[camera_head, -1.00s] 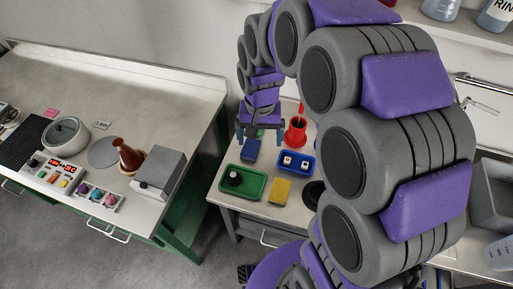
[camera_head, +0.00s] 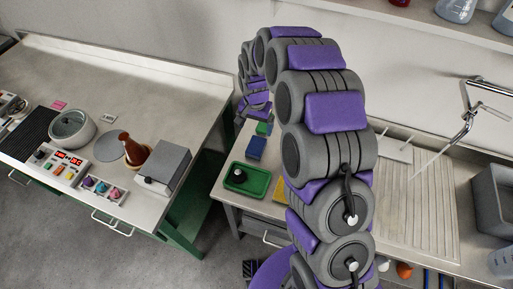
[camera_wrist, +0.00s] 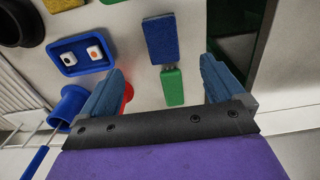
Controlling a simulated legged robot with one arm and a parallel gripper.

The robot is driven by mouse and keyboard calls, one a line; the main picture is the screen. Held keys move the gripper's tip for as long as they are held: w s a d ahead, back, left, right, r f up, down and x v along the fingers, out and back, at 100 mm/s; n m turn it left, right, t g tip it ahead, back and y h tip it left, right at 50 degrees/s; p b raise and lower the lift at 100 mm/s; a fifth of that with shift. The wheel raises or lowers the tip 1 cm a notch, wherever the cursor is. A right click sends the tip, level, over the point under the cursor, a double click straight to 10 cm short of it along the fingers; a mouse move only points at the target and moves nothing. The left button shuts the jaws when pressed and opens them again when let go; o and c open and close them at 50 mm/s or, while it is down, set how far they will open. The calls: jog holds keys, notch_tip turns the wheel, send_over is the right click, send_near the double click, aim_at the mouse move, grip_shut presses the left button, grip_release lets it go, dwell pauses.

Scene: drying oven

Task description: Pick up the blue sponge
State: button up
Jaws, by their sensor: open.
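The blue sponge (camera_head: 256,147) lies flat on the small bench behind the green tray. In the wrist view the blue sponge (camera_wrist: 161,39) lies ahead of the fingertips, roughly in line with the gap between them. My gripper (camera_wrist: 160,66) is open and empty, one finger on each side of that gap. A small green block (camera_wrist: 172,86) lies between the fingers, at the near end of the sponge; it also shows in the head view (camera_head: 264,128). In the head view my gripper is mostly hidden behind my arm.
The green tray (camera_head: 264,188) holds a dark round object. A yellow sponge (camera_head: 280,185) lies beside it, partly covered by my arm.

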jog(key=b, duration=0.2)
send_over(255, 147)
jog(key=f, duration=0.8)
jog(key=shift+s+f, duration=0.2)
jog(key=shift+f, duration=0.1)
jog(key=shift+w+f+b, duration=0.15)
jog(key=shift+f+b, duration=0.2)
jog(key=shift+f, duration=1.15)
jog(key=shift+w+f+b, duration=0.15)
jog(key=shift+f+b, duration=0.2)
jog(key=shift+f, duration=1.15)
jog(key=shift+r, duration=0.1)
jog(key=shift+c, duration=0.2)
jog(key=c, duration=1.1)
jog(key=shift+o, duration=0.2)
jog(key=shift+r, duration=0.1)
notch_tip(255, 147, up, 10)
jog(key=shift+f+p, duration=0.1)
jog(key=shift+p, duration=1.1)
